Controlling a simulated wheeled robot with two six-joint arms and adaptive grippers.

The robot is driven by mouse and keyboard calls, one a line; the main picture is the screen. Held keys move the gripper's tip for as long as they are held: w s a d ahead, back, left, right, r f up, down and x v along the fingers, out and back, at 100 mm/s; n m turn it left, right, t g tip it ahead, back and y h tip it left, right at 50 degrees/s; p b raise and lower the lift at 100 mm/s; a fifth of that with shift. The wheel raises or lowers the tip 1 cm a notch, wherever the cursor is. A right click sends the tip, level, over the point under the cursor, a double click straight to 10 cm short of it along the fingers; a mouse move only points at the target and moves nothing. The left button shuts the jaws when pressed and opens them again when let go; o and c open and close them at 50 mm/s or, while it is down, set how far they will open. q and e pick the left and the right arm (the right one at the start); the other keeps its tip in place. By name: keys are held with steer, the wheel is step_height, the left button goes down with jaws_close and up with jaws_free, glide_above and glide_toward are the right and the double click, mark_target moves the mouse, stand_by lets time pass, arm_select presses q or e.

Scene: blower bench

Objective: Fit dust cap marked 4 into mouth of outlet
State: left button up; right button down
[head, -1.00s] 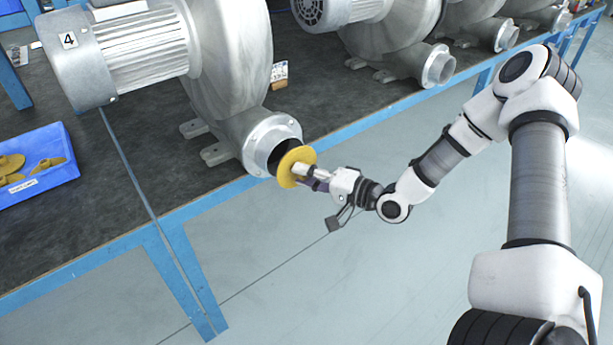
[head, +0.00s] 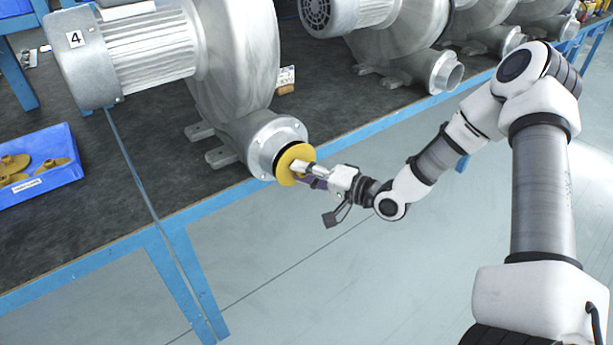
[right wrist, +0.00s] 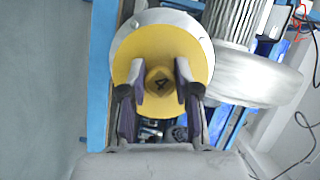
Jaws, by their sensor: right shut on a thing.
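My right gripper (head: 312,174) is shut on the raised hub of a yellow dust cap (head: 291,158). The cap faces the mouth of the outlet (head: 262,142) on the blower marked 4. Its disc covers most of the mouth in the head view, with a dark gap at its upper left edge. In the wrist view, the outlet's grey flange (right wrist: 125,45) shows around the cap. I cannot tell whether the cap touches the rim. My left gripper is not in view.
A blue bin (head: 38,168) with several yellow caps stands on the dark bench (head: 150,170) at left. A small tag (head: 286,78) stands behind the outlet. More blowers (head: 390,40) stand at the back right. The floor in front of the bench is clear.

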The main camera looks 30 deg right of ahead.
steer(key=shift+w+b, duration=0.5)
steer(key=shift+w, duration=0.3)
stand_by(0.8)
steer(key=c, duration=0.8)
jaws_free()
steer(key=shift+o, duration=0.2)
steer(key=shift+s, duration=0.1)
